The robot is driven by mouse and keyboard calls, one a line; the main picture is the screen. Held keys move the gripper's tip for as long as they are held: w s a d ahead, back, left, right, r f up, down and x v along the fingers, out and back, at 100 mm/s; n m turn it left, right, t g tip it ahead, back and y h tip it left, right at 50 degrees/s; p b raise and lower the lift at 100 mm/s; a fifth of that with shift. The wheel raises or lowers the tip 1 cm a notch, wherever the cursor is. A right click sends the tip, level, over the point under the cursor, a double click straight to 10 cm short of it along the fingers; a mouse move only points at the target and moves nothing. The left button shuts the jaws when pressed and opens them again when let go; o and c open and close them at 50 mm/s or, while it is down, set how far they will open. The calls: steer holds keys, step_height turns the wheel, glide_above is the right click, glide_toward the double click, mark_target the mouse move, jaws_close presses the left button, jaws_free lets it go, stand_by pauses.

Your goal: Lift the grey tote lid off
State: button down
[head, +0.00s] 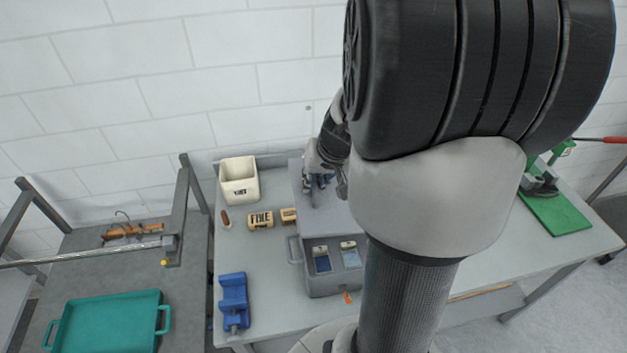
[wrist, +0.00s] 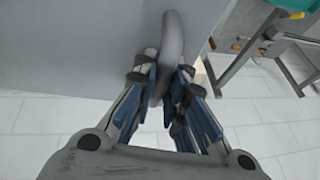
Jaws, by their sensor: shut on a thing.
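The grey tote (head: 337,284) stands on the bench, its front part open, showing blue contents with pale labels (head: 322,258). The flat grey lid (head: 338,217) is behind and above the opening in the head view; it also fills the upper left of the wrist view (wrist: 60,50). My gripper (head: 318,181) is at the lid; in the wrist view my gripper (wrist: 168,95) is shut on the lid's curved grey handle (wrist: 174,50). My arm hides the right side of the lid and tote. I cannot tell whether the lid still touches the tote.
A cream bin (head: 239,190), a yellow block marked FILE (head: 260,220) and a blue vise-like object (head: 234,302) stand left of the tote. A teal tray (head: 106,323) lies on the left table. A green mat (head: 556,214) is at right. The wall is close behind.

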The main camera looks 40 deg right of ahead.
steer(key=shift+r, duration=0.1)
steer(key=shift+r+p, duration=3.15)
steer(key=shift+r, duration=1.3)
